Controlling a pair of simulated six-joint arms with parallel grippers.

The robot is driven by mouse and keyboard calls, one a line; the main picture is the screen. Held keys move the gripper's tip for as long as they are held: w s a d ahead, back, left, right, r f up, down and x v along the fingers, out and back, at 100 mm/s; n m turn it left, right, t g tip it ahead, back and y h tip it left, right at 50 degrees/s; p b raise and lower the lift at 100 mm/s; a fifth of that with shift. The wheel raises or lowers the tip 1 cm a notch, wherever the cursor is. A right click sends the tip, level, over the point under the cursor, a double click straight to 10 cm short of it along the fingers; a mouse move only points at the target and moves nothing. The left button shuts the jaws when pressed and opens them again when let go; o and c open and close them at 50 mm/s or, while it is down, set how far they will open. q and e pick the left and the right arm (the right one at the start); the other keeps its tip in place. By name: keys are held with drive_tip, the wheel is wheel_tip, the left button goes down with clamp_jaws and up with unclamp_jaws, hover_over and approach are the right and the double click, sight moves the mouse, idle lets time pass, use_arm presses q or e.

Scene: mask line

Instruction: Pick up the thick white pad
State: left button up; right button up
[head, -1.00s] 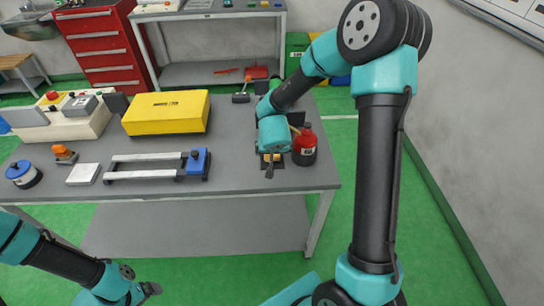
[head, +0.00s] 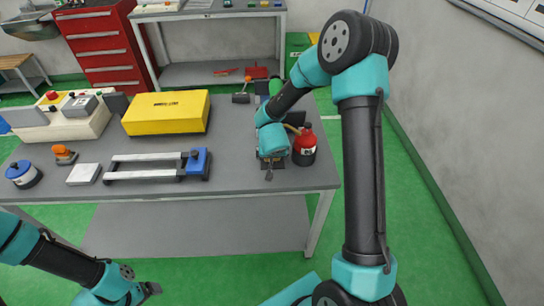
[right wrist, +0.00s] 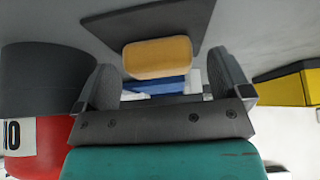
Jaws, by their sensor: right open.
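A white pad (head: 83,174), flat and square, lies on the left part of the grey workbench in the head view. My right gripper (head: 268,168) is far to its right, low over the bench's right end beside a red can. In the right wrist view its two dark fingers (right wrist: 165,82) are apart. An orange-yellow block (right wrist: 158,57) on a dark plate shows beyond the fingers, with a blue piece (right wrist: 155,86) and white bits between them. My left gripper (head: 150,289) is in front of the bench, too small to read.
A blue-and-silver frame (head: 155,168), an orange-topped item (head: 64,154), a blue-capped roll (head: 23,174) and a yellow case (head: 166,112) are on the bench.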

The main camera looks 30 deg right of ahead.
drive_tip(key=shift+f, duration=0.15)
drive_tip(key=shift+c, duration=0.4)
drive_tip(key=c, duration=0.9)
